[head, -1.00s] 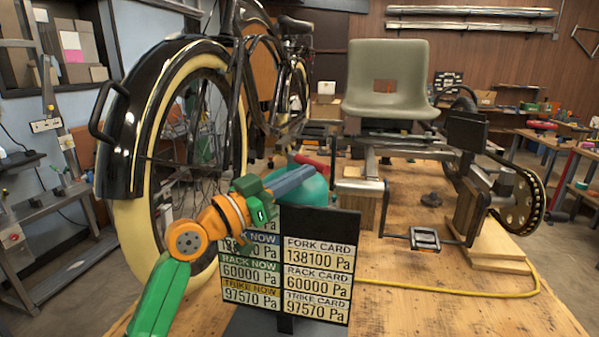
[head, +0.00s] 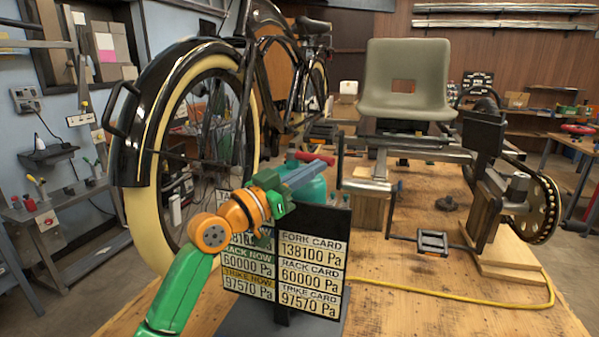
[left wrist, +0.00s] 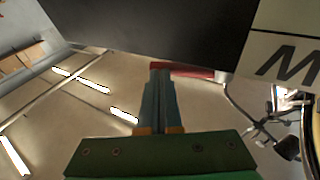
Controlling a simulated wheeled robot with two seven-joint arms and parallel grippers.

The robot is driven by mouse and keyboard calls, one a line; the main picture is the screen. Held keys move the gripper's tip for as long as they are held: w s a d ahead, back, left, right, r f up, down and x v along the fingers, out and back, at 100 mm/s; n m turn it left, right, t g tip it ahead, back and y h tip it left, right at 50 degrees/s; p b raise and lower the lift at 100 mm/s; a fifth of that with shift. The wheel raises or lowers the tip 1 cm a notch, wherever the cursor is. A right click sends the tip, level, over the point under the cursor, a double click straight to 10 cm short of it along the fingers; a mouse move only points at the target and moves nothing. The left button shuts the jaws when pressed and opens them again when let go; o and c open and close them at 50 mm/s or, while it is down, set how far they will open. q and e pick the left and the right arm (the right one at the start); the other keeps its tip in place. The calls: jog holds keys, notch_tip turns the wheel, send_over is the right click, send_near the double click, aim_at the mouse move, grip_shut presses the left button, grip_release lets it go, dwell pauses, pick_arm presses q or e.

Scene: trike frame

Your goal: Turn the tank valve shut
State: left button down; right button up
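The teal tank (head: 312,188) stands on the bench behind the dark gauge board, which hides its lower part. Its red valve handle (head: 308,157) lies across the top. My left gripper (head: 328,163) reaches from the lower left across the tank's top, and its tips overlap the handle's right end in the head view. In the left wrist view the two fingers (left wrist: 160,70) lie close together with nothing visible between them. Their tips are at the left part of the red handle (left wrist: 196,70); I cannot tell whether they touch it. My right gripper is not in view.
The gauge board (head: 345,215) stands close in front of the tank, near my left arm. A black bike with a cream-tyred wheel (head: 140,225) is at the left. A trike frame with a grey seat (head: 385,100) is behind. A yellow hose (head: 450,305) crosses the bench.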

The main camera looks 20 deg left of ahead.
pick_arm(q)
jog(key=shift+x, duration=1)
jog(key=shift+w+a+f, duration=0.1)
jog(key=shift+f, duration=0.1)
